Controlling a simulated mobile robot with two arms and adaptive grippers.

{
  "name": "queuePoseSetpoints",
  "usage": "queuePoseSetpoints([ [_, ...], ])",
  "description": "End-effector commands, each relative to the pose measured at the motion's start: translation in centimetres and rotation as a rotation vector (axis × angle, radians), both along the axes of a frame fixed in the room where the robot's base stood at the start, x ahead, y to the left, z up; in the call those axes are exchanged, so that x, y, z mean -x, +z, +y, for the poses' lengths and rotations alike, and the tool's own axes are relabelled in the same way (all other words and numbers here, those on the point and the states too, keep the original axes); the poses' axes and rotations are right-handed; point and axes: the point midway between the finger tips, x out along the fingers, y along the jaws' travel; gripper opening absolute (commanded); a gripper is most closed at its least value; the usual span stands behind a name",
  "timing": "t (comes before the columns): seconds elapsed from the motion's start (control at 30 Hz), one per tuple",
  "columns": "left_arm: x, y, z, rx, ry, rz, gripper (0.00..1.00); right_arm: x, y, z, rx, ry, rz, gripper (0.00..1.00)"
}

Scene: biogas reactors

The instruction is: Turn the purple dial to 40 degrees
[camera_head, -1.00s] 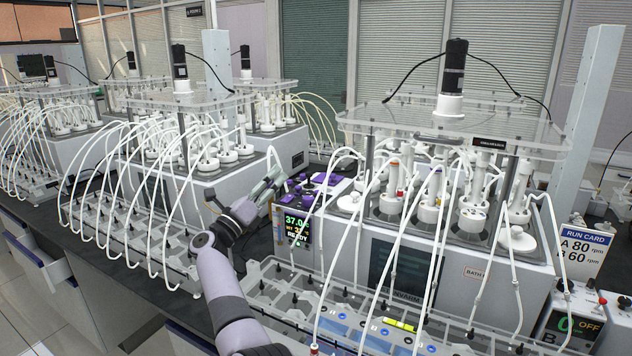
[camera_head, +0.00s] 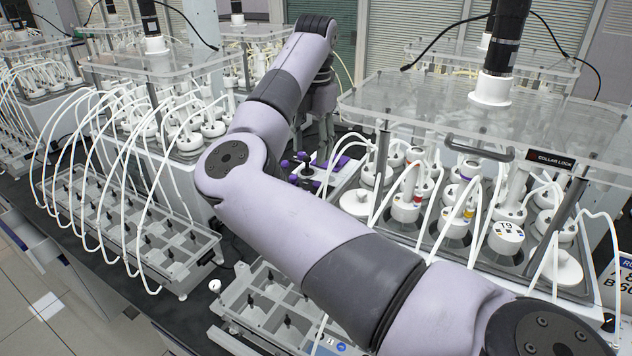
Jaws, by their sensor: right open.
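The control unit (camera_head: 345,174) with purple parts stands between two reactor baths. Small purple knobs (camera_head: 302,156) show on its top, but I cannot tell which one is the purple dial or read its angle. My right gripper (camera_head: 322,148) points down above the back of this unit, its dark fingers partly hidden behind my arm. It is open, and I see nothing between the fingers. I cannot tell whether it touches a knob. My right arm crosses the picture from the lower right and hides the unit's front and its display. My left gripper is out of view.
A reactor bath with a clear lid (camera_head: 420,110) and white tubes stands close on the right. Another reactor (camera_head: 160,65) stands on the left. Grey bottle racks (camera_head: 185,262) line the bench front. Tubes arch over the left rack, and dark bench (camera_head: 215,310) shows between the racks.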

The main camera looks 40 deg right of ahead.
Motion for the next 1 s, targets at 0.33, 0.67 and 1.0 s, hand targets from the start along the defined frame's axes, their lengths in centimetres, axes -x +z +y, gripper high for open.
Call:
queuePoseSetpoints([
  [0.33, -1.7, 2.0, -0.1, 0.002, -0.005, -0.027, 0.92, -0.2, -4.6, 0.2, 0.001, 0.001, 0.007, 0.49],
  [0.67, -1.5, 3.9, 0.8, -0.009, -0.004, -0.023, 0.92, -0.5, -10.3, 0.3, 0.003, 0.0, 0.006, 0.49],
  [1.0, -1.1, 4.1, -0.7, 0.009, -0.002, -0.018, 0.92, -0.7, -11.9, 0.3, 0.004, 0.0, 0.002, 0.49],
])
